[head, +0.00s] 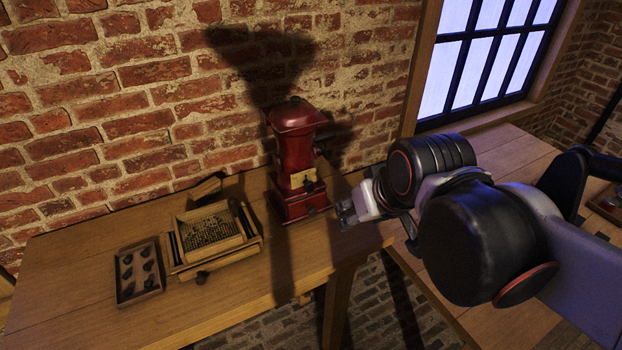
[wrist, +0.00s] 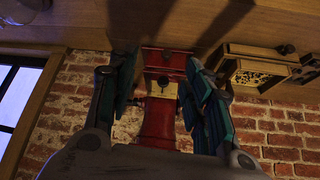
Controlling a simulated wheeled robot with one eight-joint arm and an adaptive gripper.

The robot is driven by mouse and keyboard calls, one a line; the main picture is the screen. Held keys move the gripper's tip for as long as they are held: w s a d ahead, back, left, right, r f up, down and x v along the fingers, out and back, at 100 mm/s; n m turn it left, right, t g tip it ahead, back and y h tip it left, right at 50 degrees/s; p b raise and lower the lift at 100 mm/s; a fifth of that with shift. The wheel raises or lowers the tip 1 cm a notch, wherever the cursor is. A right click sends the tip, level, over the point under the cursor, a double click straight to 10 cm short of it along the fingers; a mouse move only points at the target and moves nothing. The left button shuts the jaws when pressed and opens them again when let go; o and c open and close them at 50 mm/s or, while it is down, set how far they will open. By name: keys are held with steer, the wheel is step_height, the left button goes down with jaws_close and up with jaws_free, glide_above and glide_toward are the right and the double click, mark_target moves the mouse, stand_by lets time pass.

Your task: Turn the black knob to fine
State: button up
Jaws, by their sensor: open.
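A tall red mill (head: 295,150) stands on the wooden table against the brick wall. A brass plate (head: 299,179) is on its front, with a small black knob (head: 309,186) at it; any marking for fine is too small to read. In the wrist view, which is upside down, the black knob (wrist: 163,80) shows between the fingers. My gripper (head: 347,212) is just right of the mill's base in the head view. Its two fingers (wrist: 162,66) are spread apart and empty, one on each side of the mill in the wrist view. Contact cannot be seen.
A wooden box with a grid top (head: 208,229) and a tray of small dark pieces (head: 138,272) lie on the table left of the mill. The table's front edge is close. A window (head: 490,62) is at right.

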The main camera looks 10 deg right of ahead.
steer(key=w+a+r+n+g+p, duration=0.1)
steer(key=w+r+p, duration=0.3)
steer(key=w, duration=0.4)
steer(key=n+g+y+p, duration=0.1)
steer(key=p, duration=0.4)
glide_toward(311, 185)
steer(key=b+x, duration=0.3)
steer(key=x, duration=0.6)
steer(key=shift+w+a+f, duration=0.1)
steer(key=shift+f, duration=0.05)
steer(key=c, duration=1)
